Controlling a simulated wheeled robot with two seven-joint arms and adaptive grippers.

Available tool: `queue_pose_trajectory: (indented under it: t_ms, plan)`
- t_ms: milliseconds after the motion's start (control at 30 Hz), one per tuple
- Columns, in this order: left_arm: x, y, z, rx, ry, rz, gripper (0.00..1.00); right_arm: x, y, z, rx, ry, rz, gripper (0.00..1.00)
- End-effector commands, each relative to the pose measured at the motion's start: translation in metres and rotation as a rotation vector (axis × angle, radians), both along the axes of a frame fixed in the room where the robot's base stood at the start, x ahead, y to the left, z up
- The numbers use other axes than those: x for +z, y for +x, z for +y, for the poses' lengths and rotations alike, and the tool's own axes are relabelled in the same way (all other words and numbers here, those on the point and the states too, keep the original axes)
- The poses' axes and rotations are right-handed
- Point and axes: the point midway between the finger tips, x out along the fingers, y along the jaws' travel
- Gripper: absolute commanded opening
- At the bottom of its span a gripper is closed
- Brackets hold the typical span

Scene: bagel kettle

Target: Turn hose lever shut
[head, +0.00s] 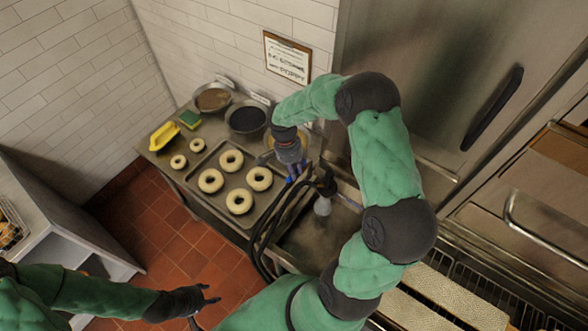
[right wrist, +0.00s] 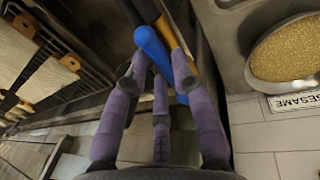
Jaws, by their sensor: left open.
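The blue lever (right wrist: 152,42) shows in the right wrist view, slanting between the purple fingers of my right gripper (right wrist: 160,78). A yellow bar (right wrist: 166,32) lies close beside and behind it. I cannot tell whether the fingers press on the lever. In the head view my right gripper (head: 296,173) points down by the dark hoses (head: 268,232) at the back of the counter. There the lever cannot be made out clearly. My left gripper (head: 195,300) is open and empty, low at the left, over the floor and away from the counter.
A tray (head: 203,211) of several bagels (head: 239,201) lies on the counter (head: 160,160). A sesame bowl (right wrist: 287,52) is right in the wrist view. A metal fridge (head: 440,80) stands right.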

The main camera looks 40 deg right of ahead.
Motion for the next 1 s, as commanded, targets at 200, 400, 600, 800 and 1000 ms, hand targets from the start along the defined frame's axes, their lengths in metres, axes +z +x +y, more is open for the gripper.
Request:
queue_pose_trajectory:
  t_ms: [200,400,600,800,1000]
  plan:
    - [-0.001,0.0,0.0,0.0,0.0,0.0,0.5,0.0,0.0,0.0,-0.003,-0.001,0.0,0.0]
    - [-0.006,0.0,0.0,0.0,0.0,0.0,0.5,-0.001,0.003,0.0,-0.046,-0.001,-0.001,0.0]
    - [-0.019,0.0,0.0,0.0,0.0,0.0,0.5,-0.003,0.01,0.001,-0.162,0.0,-0.002,0.0]
    - [-0.033,0.0,0.0,0.0,0.0,0.0,0.5,-0.003,0.019,0.002,-0.337,0.0,-0.002,0.0]
    - [-0.043,0.0,0.0,0.0,0.0,0.0,0.5,-0.002,0.029,0.0,-0.527,0.0,-0.002,0.0]
